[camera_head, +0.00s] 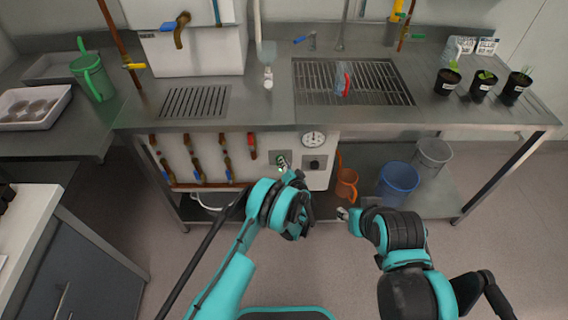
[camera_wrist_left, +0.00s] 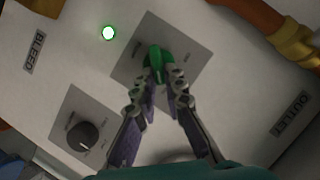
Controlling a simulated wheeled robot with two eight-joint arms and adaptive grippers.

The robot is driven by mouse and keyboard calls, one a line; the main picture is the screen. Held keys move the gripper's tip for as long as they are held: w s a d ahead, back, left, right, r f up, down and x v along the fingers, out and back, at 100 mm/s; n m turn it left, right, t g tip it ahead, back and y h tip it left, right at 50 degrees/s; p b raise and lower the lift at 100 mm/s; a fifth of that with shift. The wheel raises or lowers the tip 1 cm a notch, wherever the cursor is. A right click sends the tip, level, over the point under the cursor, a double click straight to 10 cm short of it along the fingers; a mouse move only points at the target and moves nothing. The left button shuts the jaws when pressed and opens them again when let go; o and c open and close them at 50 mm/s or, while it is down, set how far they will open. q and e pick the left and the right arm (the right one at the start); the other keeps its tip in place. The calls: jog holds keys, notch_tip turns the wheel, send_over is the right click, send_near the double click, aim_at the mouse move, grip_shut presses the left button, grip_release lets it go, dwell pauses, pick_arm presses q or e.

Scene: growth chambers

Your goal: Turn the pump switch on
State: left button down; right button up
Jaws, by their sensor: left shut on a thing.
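The pump switch is a green knob (camera_wrist_left: 156,63) on a grey plate on a white control panel (camera_head: 319,179). My left gripper (camera_wrist_left: 161,84) is shut on the green knob, with its fingertips on either side of it. A green indicator light (camera_wrist_left: 109,33) is lit on the panel near the knob. In the head view, my left gripper (camera_head: 284,168) reaches the panel from below and partly covers the switch. My right gripper (camera_head: 344,214) is in front of the lower shelf, away from the panel; its finger state is too small to read.
A black knob (camera_wrist_left: 82,136) on its own plate sits beside the switch. A gauge (camera_head: 313,139) is at the panel top. Pipes with valves (camera_head: 197,158) run left of the panel. An orange jug (camera_head: 347,184) and blue bucket (camera_head: 397,179) stand right on the lower shelf.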

pick_arm(q)
jog(key=c, duration=1.6)
grip_release()
jog(key=shift+w, duration=0.1)
notch_tip(320, 180, up, 10)
